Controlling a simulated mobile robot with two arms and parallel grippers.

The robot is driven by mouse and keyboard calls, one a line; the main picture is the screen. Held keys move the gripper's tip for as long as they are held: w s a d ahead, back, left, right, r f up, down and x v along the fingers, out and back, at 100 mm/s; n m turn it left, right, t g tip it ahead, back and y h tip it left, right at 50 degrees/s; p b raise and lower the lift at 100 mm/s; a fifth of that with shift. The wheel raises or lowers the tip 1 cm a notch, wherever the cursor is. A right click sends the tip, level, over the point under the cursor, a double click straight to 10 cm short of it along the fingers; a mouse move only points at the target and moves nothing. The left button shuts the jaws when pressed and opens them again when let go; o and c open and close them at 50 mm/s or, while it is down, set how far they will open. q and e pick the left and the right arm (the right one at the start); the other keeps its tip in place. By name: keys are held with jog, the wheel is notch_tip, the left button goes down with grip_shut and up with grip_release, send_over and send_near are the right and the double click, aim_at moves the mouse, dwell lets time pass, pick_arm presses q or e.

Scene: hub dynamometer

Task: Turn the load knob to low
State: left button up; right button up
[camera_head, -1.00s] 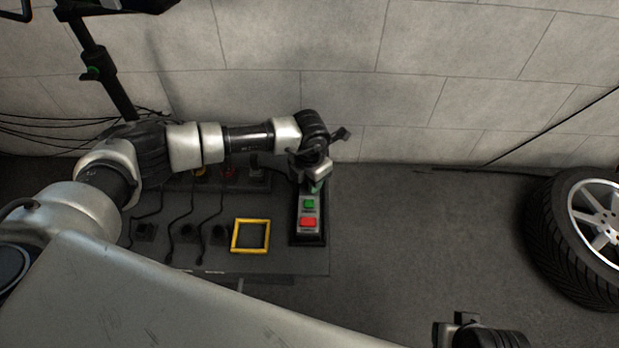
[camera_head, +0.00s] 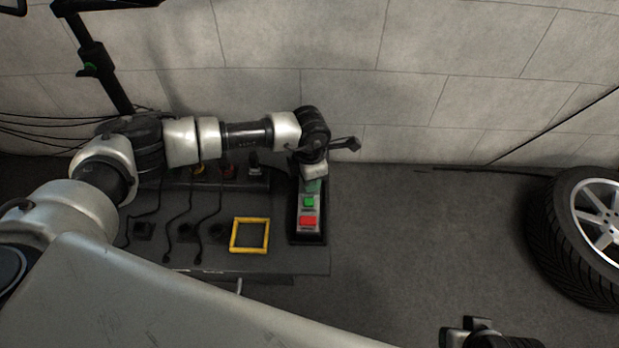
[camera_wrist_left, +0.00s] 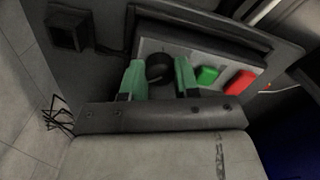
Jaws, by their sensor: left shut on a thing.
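The load knob (camera_wrist_left: 159,70) is a round black knob on the grey face of a control box (camera_wrist_left: 208,57), seen in the left wrist view. My left gripper (camera_wrist_left: 160,61) is shut on it, with one green finger on each side. The pointer and any setting marks cannot be made out. In the head view the left hand (camera_head: 313,184) sits over the far end of the box and hides the knob.
A green button (camera_head: 308,202) and a red button (camera_head: 307,221) are on the box, on its near side. A yellow square frame (camera_head: 234,237) lies left of it on the dark bench (camera_head: 318,262). Cables cross the bench. A wheel (camera_head: 566,245) stands far right.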

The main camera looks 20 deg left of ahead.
pick_arm(q)
jog(key=shift+m+b, duration=0.6)
jog(key=shift+m, duration=1.3)
jog(key=o, duration=0.9)
jog(key=shift+o, duration=0.2)
jog(key=shift+r, duration=0.1)
notch_tip(320, 180, up, 11)
jog(key=p, duration=0.2)
jog(key=shift+f, duration=0.2)
